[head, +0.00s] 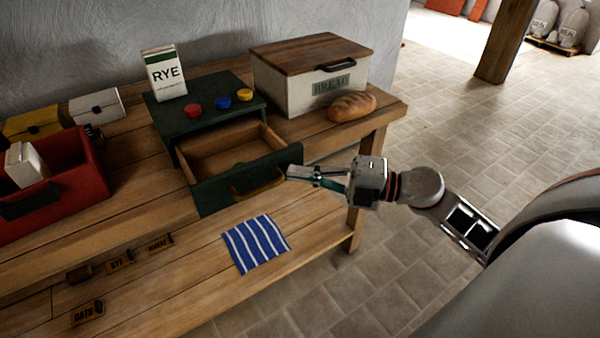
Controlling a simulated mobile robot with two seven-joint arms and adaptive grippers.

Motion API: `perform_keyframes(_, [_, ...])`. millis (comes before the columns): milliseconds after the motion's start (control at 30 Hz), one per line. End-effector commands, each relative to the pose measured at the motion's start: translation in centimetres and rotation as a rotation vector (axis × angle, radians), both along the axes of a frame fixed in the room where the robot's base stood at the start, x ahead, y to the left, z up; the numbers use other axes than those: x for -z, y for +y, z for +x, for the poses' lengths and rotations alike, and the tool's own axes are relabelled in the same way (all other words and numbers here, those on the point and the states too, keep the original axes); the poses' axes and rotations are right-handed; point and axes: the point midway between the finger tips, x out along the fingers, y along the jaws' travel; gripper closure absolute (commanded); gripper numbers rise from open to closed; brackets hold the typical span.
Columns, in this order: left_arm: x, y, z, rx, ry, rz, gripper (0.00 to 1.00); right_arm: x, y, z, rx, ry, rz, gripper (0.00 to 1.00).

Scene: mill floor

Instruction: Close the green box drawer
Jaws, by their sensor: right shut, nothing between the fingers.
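The green box (211,122) stands on the wooden table, and its drawer (216,190) is pulled out toward the front. A curved wooden handle (257,184) is on the drawer front. My right gripper (292,173) is shut and empty. Its tips are at the right end of the drawer front, near the handle; I cannot tell whether they touch it. My left gripper is not in view.
On the green box stand a RYE packet (165,73) and red, blue and yellow round pieces. A bread box (309,91) and a loaf (352,106) are at right. A red bin (75,196) is at left. A striped cloth (256,243) lies in front.

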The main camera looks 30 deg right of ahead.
Motion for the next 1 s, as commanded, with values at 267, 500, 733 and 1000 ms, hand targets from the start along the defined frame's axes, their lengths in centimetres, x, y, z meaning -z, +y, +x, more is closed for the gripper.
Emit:
perform_keyframes(267, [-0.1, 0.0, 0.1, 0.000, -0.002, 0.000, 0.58, 0.0, 0.0, 0.0, 0.000, 0.000, 0.000, 1.00])
perform_keyframes(500, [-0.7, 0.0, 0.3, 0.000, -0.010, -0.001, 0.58, -0.2, 0.0, 1.9, 0.001, -0.004, 0.000, 1.00])
perform_keyframes(733, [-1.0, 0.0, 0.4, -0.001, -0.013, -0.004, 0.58, -0.2, 0.1, 6.1, 0.001, -0.005, -0.001, 1.00])
perform_keyframes(1000, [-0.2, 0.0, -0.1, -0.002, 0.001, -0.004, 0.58, 0.0, 0.3, 10.7, 0.002, -0.002, -0.001, 1.00])
